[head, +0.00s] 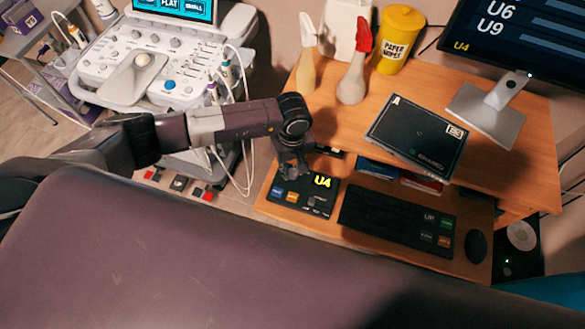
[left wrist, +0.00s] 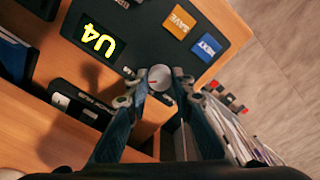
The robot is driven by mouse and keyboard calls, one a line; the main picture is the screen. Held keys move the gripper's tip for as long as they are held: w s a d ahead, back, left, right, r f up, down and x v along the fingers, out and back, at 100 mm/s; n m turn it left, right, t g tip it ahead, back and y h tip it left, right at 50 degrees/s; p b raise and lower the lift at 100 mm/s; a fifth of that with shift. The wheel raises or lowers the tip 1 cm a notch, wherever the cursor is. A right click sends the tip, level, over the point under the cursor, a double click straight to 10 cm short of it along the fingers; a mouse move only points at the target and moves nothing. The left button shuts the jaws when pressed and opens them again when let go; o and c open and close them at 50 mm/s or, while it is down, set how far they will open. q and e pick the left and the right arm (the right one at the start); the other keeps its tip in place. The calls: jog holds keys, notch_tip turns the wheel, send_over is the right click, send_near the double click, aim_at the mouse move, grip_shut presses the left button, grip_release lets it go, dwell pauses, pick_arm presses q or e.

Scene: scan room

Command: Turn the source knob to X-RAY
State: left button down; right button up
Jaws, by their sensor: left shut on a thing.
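The dark control box (head: 301,205) lies at the left front of the wooden desk, with a yellow U4 display and blue and orange buttons. In the left wrist view, the box (left wrist: 145,27) shows with SAVE and NEXT buttons. A small round grey knob (left wrist: 160,74) with a red mark sits near its edge. My left gripper (head: 291,170) is over the far edge of the box and hides the knob in the head view. In the left wrist view, its fingertips (left wrist: 154,88) are shut around the knob. The label the mark points to is unreadable. My right gripper is not in view.
A keyboard (head: 395,217) and a mouse (head: 476,246) lie right of the box. Behind are a black panel marked A (head: 417,135), a monitor stand (head: 487,112), two bottles and a yellow wipes tub (head: 398,40). An ultrasound console (head: 150,62) stands left.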

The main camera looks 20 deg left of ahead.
pick_arm(q)
jog(key=n+b, duration=0.2)
jog(key=n, duration=0.1)
jog(key=shift+f+n, duration=0.15)
jog(key=shift+n, duration=0.25)
jog(key=n+b, duration=0.3)
jog(key=n, duration=0.3)
jog(key=n+b, duration=0.2)
jog(key=n, duration=0.2)
jog(key=shift+n, duration=0.4)
jog(key=n+b, duration=0.1)
jog(key=n, duration=0.4)
jog(key=shift+b, duration=0.35)
jog(key=shift+r, duration=0.2)
jog(key=c, duration=1.7)
grip_release()
jog(key=shift+o, duration=0.2)
